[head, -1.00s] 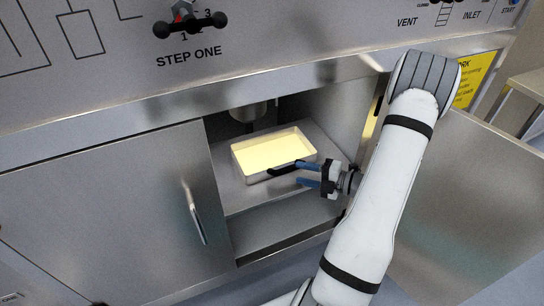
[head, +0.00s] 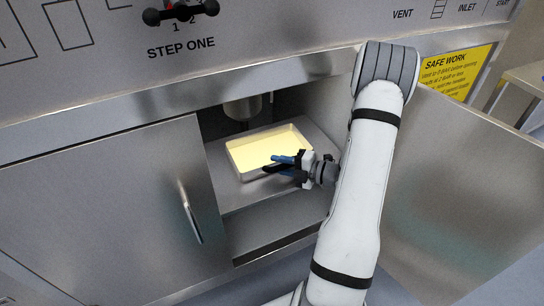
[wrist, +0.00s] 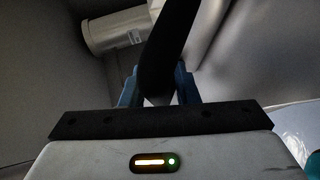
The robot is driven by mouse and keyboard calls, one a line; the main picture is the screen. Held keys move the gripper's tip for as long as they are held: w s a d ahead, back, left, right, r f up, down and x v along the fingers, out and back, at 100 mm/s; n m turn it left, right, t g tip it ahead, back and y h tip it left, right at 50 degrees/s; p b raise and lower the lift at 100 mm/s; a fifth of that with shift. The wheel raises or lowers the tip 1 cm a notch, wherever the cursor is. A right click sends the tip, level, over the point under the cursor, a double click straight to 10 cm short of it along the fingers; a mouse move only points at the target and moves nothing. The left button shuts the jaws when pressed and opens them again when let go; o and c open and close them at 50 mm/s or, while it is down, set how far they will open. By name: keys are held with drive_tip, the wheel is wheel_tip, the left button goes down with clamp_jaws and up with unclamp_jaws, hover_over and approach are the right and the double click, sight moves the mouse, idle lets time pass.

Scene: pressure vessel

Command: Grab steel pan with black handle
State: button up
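The steel pan (head: 236,160) is a shallow rectangular tray with a pale yellow inside. It sits on the shelf in the open steel compartment in the head view. Its black handle (head: 272,169) is at its near right side, partly hidden by my gripper (head: 280,163). In the wrist view the black handle (wrist: 165,50) runs between the two blue fingers of my gripper (wrist: 160,82), one on each side. The gap beside the handle is very small, and I cannot tell whether the fingers press on it.
A cylindrical fitting (head: 243,107) hangs above the pan and also shows in the wrist view (wrist: 115,30). A closed door (head: 110,190) with a handle is left of the opening. An open door (head: 455,190) is to the right. The shelf's front (head: 255,196) is clear.

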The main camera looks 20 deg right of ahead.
clamp_jaws()
idle(0.4)
